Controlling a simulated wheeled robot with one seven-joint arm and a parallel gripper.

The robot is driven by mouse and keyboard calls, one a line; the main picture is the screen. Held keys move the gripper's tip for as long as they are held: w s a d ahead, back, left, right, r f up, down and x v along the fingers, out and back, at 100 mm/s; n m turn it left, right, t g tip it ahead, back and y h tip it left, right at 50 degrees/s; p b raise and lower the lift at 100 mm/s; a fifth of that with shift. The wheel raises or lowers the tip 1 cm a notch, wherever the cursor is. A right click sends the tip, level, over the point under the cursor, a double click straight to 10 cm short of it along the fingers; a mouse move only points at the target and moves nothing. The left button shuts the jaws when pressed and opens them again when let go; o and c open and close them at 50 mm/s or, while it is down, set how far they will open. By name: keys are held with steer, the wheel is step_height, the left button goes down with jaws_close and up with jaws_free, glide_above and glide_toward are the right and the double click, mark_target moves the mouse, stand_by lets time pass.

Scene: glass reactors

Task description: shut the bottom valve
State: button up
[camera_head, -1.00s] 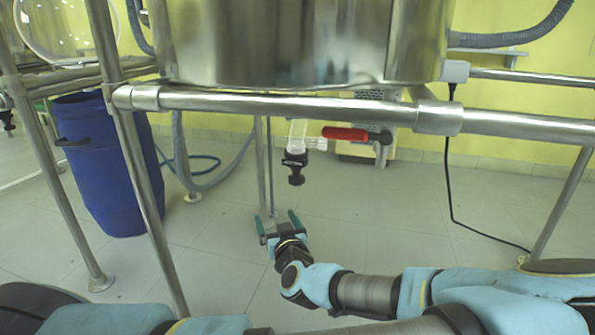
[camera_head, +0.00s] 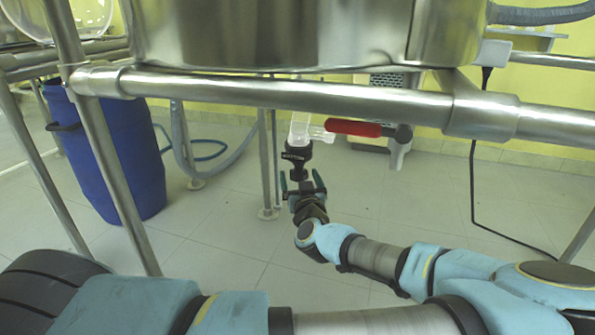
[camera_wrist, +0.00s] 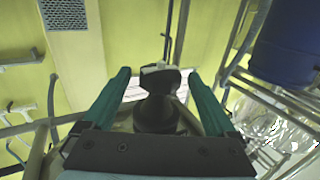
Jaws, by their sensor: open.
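The bottom valve hangs below the steel vessel, behind the front rail. It has a clear body, a black lower part (camera_head: 297,157) and a red handle (camera_head: 353,127) lying sideways to the right. My gripper (camera_head: 301,177) is open just below the black part, its teal fingers pointing up. In the wrist view, the black part (camera_wrist: 157,82) lies between the two open fingers of my gripper (camera_wrist: 158,76), with a gap visible on both sides. The red handle cannot be made out in the wrist view.
A thick steel rail (camera_head: 300,96) crosses in front of the vessel (camera_head: 300,35), above my gripper. A blue barrel (camera_head: 125,165) stands at the left behind the frame legs. A black cable (camera_head: 473,190) hangs at the right. The tiled floor below is open.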

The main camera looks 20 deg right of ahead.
steer(key=b+x, duration=0.1)
steer(key=x, duration=0.4)
steer(key=shift+s, duration=0.1)
steer(key=c, duration=1.4)
steer(key=shift+f, duration=0.1)
steer(key=shift+f+y+b, duration=0.1)
steer(key=shift+y+b, duration=0.2)
steer(key=shift+b, duration=0.3)
